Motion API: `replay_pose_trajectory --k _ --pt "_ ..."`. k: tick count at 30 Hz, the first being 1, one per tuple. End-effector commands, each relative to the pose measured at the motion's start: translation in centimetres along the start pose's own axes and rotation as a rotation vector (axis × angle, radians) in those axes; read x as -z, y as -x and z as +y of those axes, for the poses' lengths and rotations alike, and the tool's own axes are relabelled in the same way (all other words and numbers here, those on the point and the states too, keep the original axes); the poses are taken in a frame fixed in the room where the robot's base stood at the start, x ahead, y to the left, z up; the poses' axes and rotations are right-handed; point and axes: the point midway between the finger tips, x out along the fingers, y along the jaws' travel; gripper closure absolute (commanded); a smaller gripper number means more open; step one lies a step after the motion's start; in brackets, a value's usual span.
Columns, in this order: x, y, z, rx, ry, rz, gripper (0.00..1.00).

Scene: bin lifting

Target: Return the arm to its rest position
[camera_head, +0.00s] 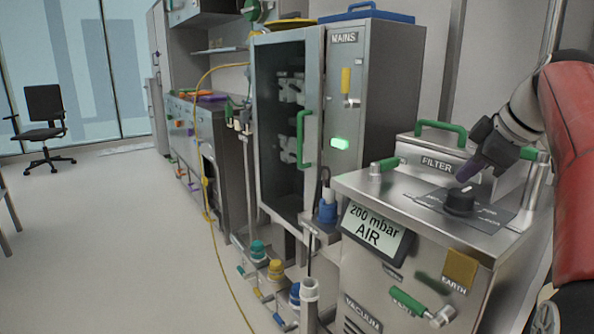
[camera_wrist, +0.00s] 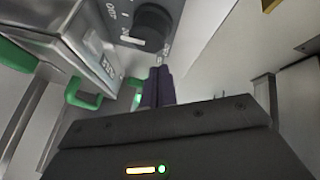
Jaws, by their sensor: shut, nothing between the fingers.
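My gripper (camera_head: 470,172) is at the right of the head view, at the end of my arm, above the top of the steel machine marked FILTER and VACUUM (camera_head: 350,184). Its dark purple fingers are together and empty. They point down and left, close to the black knob (camera_head: 460,200) on the machine's top; I cannot tell whether they touch it. In the wrist view the closed fingers (camera_wrist: 159,86) show at the centre, and the black knob (camera_wrist: 152,24) lies just beyond them.
Green handles (camera_head: 440,130) stand on the machine, which has a display reading 200 mbar AIR (camera_head: 375,232). A steel cabinet marked MAINS (camera_head: 372,90) stands behind. Coloured valves (camera_head: 275,268) and a yellow hose (camera_head: 207,185) are at the left. Open floor (camera_head: 110,230) lies farther left.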

Motion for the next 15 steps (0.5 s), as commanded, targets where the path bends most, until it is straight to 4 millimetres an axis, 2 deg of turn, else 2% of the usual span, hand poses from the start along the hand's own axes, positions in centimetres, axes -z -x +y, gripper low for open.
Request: replay_pose_trajectory --k 8,11,14,15 --pt "0.8 -1.2 -5.7 0.010 -0.203 -0.039 1.00" --pt "0.8 -1.9 -8.8 0.010 -0.303 -0.061 1.00" --pt "0.4 -3.0 -13.2 0.002 -0.423 -0.092 1.00" --pt "0.1 -3.6 -15.4 -0.004 -0.479 -0.106 1.00"
